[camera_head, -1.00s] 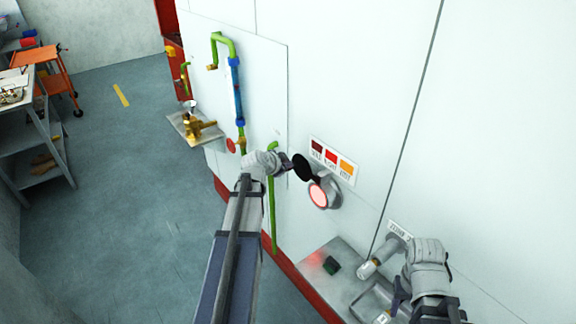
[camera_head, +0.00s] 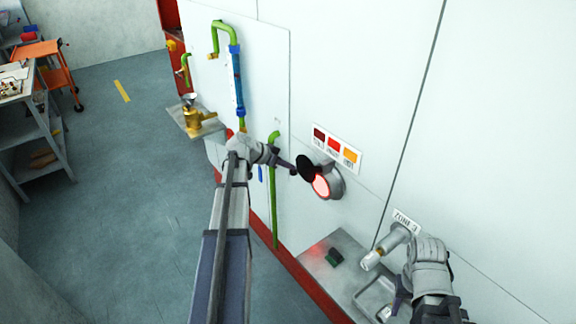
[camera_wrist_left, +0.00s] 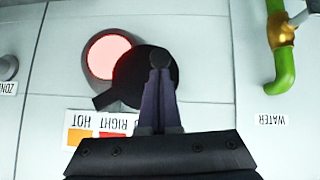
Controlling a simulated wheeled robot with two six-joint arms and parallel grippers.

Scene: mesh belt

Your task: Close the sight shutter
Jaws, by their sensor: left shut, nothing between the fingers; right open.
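The sight port (camera_head: 328,184) is a round grey fitting on the white wall with a glowing pink-red glass. Its shutter is a black disc (camera_head: 306,168) that covers part of the glass from the upper left in the head view. In the left wrist view the glass (camera_wrist_left: 107,56) shows beside the black disc (camera_wrist_left: 133,80), which overlaps its edge. My left gripper (camera_head: 290,165) is shut and empty, its fingertips at the disc's outer side; in the left wrist view the fingers (camera_wrist_left: 160,62) lie in front of the disc. Whether they touch it is unclear. My right gripper (camera_head: 397,299) is lower right, open.
A colour label (camera_head: 337,149) is above the port. A green pipe (camera_head: 273,190) runs down the wall at left. A grey nozzle (camera_head: 385,247) sticks out at lower right.

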